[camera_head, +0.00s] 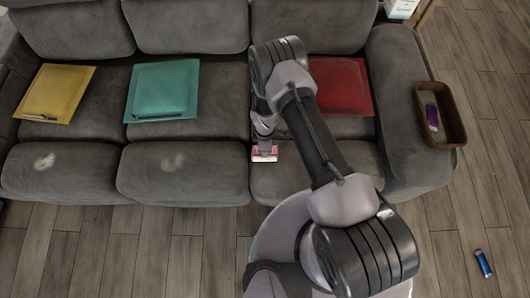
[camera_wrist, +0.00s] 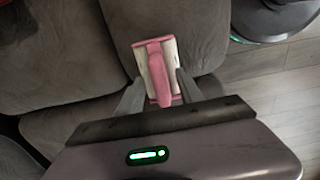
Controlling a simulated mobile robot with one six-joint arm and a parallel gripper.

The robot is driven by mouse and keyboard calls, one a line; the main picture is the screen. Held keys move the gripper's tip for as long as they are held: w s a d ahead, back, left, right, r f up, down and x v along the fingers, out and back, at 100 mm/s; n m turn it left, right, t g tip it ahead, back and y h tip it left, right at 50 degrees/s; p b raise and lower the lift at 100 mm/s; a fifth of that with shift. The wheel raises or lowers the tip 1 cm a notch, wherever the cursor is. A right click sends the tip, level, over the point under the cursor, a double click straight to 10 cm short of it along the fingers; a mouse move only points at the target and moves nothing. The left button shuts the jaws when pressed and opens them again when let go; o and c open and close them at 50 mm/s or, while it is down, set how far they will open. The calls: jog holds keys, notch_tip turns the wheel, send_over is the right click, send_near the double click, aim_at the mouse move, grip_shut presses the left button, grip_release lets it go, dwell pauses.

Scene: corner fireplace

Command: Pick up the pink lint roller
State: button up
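The pink lint roller (camera_wrist: 158,72), pink with white parts, lies on the grey sofa seat in the wrist view. In the head view its pink and white end (camera_head: 264,156) shows near the seat's front edge, below my gripper (camera_head: 265,146). In the wrist view my gripper (camera_wrist: 160,76) is open, with one grey finger on each side of the roller's lower part. I cannot tell whether the fingertips touch it. My arm hides part of the sofa around it.
The grey sofa (camera_head: 190,172) holds a yellow flat item (camera_head: 58,92), a teal one (camera_head: 163,88) and a red one (camera_head: 345,85). A brown basket (camera_head: 453,128) with a purple item (camera_head: 432,117) sits on the right armrest. A blue object (camera_head: 483,263) lies on the wooden floor.

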grip_shut()
dwell(1.3)
